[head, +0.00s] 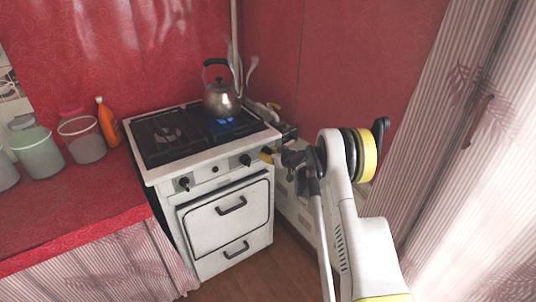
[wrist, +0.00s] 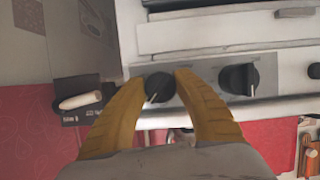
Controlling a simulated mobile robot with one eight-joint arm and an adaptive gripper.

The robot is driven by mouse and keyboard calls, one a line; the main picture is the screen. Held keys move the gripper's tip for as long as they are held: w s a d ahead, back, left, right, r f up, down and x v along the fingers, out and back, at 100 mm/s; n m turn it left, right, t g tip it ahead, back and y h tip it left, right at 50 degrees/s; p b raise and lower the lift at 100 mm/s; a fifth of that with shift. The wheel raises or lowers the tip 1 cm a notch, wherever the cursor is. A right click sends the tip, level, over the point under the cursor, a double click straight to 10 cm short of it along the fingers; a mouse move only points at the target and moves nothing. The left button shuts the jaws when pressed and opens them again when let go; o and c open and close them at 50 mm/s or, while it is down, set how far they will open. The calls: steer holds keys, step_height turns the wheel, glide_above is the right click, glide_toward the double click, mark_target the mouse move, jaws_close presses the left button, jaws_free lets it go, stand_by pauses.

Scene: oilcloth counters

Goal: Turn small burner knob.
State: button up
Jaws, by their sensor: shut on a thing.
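The white stove (head: 222,192) has a front panel with dark round knobs. My gripper (head: 266,153) is at the right end of this panel, its yellow fingers at the panel face. In the wrist view my gripper (wrist: 163,84) has its two yellow fingers closed on either side of a black knob (wrist: 159,88) with a pale pointer line. The head view hides this knob behind the fingers. A second black knob (wrist: 239,78) is just right of the fingers in the wrist view, apart from them; it also shows in the head view (head: 245,159).
A metal kettle (head: 221,98) stands on the back right burner, with blue flame (head: 222,125) beside it. Another knob (head: 184,183) is at the panel's left. The oven door (head: 228,212) is closed below. An orange bottle (head: 107,122) and containers stand on the left counter.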

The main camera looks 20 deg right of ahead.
steer(key=n+h, duration=0.1)
steer(key=n, duration=0.1)
steer(key=shift+n+h, duration=0.3)
steer(key=shift+n+t+h, duration=0.7)
steer(key=shift+n+h, duration=0.3)
steer(key=shift+n, duration=0.5)
steer(key=o, duration=1.2)
steer(key=shift+w, duration=0.1)
steer(key=shift+d+r, duration=0.1)
